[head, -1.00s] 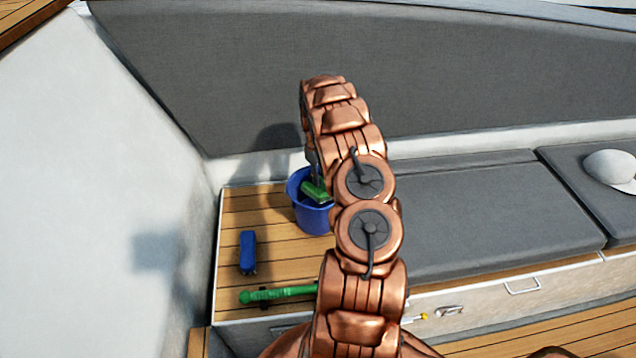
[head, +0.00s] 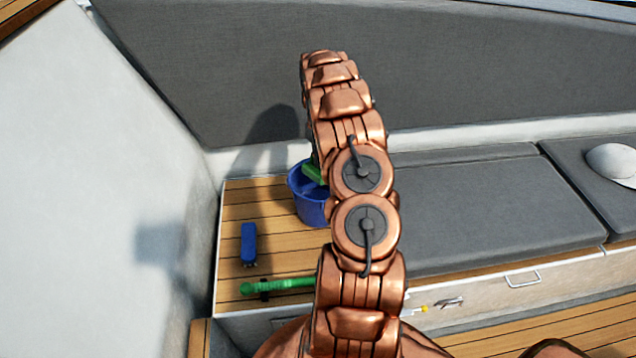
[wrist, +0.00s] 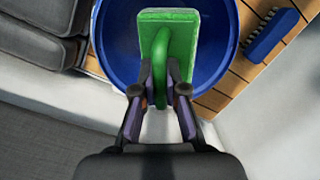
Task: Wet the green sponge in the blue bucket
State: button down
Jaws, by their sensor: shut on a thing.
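The green sponge (wrist: 168,45) is held between the fingers of my gripper (wrist: 166,78) in the wrist view. My gripper is shut on it. The blue bucket (wrist: 112,42) lies below the sponge in that view. In the head view the blue bucket (head: 311,208) stands on the wooden bench top, and the green sponge (head: 315,174) shows at its mouth, partly hidden by my arm. The sponge appears at about rim height or a little above. I cannot tell whether the bucket holds water, and my fingers are hidden in the head view.
A blue brush (head: 248,244) lies left of the bucket; it also shows in the wrist view (wrist: 270,35). A green rod-like tool (head: 280,285) lies near the bench's front edge. Grey cushions (head: 480,205) lie to the right, with a white cap (head: 613,163). A pale wall (head: 100,190) stands left.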

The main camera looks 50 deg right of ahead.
jog(key=shift+r, duration=2.8)
jog(key=shift+r, duration=2.05)
